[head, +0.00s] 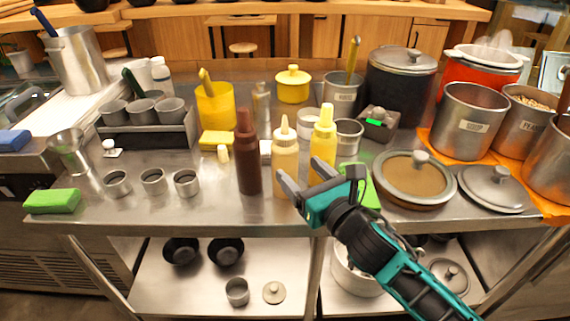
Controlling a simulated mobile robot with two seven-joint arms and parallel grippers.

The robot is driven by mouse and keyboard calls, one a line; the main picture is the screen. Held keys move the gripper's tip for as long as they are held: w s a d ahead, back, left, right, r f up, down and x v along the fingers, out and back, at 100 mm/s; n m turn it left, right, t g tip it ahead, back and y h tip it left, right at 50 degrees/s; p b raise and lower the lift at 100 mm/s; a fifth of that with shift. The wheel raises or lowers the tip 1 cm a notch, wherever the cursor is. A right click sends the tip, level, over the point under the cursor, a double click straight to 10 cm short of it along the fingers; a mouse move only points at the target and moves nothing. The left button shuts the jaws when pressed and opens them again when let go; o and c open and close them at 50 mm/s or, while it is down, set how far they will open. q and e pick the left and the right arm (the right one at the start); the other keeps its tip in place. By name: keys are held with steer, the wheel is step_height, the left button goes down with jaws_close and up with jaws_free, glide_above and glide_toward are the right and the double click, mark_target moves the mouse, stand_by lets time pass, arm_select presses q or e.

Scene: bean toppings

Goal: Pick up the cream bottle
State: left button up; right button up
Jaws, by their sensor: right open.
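The cream bottle (285,158) is a pale beige squeeze bottle with a pointed nozzle. It stands upright on the steel counter (225,213), between a dark brown bottle (248,155) on its left and a yellow bottle (323,140) on its right. My right gripper (301,173) comes in from the lower right and is open. Its fingers are at the lower part of the cream bottle in the picture, and one covers a bit of it. I cannot tell whether they touch it. My left gripper is not in view.
Steel cups (153,181) and a green sponge (52,201) are on the left. A yellow container (215,105) stands behind. A lidded pan (411,190) and steel pots (467,120) are on the right. Bare counter lies in front of the brown bottle.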

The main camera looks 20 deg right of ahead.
mark_target(292, 157)
steer(key=x, duration=0.5)
steer(key=shift+w+a, duration=0.1)
steer(key=c, duration=0.5)
steer(key=shift+r, duration=0.15)
steer(key=shift+r, duration=0.6)
step_height(292, 157, up, 19)
steer(key=p, duration=0.4)
steer(key=shift+f+p, duration=0.15)
steer(key=shift+p, duration=0.15)
